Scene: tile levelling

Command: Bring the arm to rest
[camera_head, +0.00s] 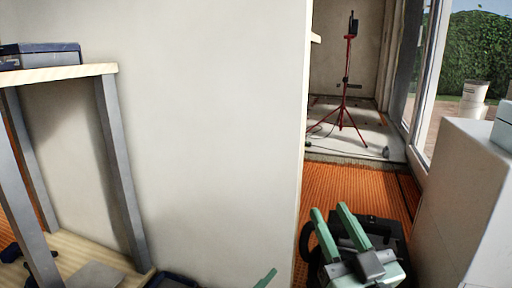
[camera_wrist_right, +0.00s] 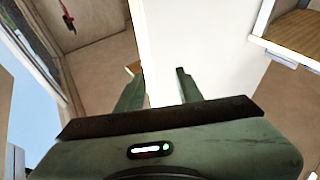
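My right gripper (camera_head: 331,210) is at the lower right of the head view, its two green fingers pointing up and apart, with nothing between them. It also shows in the right wrist view (camera_wrist_right: 157,83), open and empty, with a pale wall beyond its fingertips. Of my left gripper (camera_head: 266,278) only a green tip shows at the bottom edge of the head view; the rest is out of frame, so its opening cannot be judged.
A wide pale wall (camera_head: 210,120) fills the middle. A shelf (camera_head: 60,73) with a blue-grey case (camera_head: 40,55) stands at left. Orange flooring (camera_head: 355,185) lies beyond my right gripper. A red tripod (camera_head: 346,85) stands farther back. A white block (camera_head: 465,190) is at right.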

